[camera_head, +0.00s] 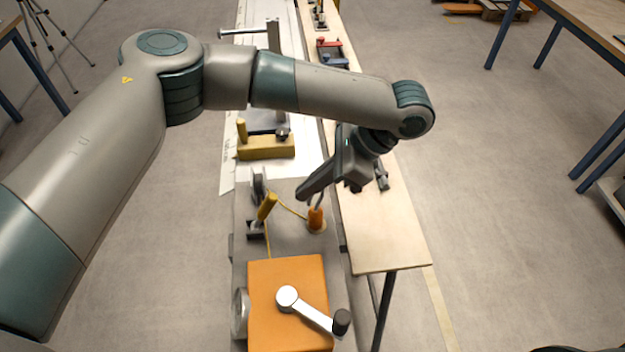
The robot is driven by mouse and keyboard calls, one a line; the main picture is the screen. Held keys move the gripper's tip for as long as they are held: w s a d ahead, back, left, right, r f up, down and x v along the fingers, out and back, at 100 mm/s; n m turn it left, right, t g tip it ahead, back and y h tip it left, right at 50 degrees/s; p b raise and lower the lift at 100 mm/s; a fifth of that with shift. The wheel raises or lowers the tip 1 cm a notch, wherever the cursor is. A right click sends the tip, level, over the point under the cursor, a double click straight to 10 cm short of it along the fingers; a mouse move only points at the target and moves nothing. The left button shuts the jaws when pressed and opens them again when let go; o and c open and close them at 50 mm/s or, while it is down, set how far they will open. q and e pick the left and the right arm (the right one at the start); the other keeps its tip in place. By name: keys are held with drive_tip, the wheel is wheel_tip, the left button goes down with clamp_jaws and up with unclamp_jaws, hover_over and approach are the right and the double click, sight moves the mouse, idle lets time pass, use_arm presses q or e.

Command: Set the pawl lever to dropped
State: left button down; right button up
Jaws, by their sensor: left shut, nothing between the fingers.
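A short yellow lever (267,206) leans up to the right from a dark bracket on the grey bed, beside a small grey wheel; I take it to be the pawl lever. Whether it is raised or dropped I cannot tell. My left gripper (304,194) is shut and empty, pointing down-left, to the right of the lever and apart from it in the picture. My right gripper is not in view.
An orange box (275,330) with a silver crank (305,309) stands at the front. A thin yellow cord runs near the lever. A yellow block (265,148) lies behind. A narrow wooden table (385,235) runs along the right.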

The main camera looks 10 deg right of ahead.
sight(264, 213)
use_arm(q)
drive_tip(key=p+x, duration=0.2)
drive_tip(key=x, duration=0.5)
drive_tip(key=shift+w+a, duration=0.1)
drive_tip(key=shift+w, duration=0.05)
idle(0.3)
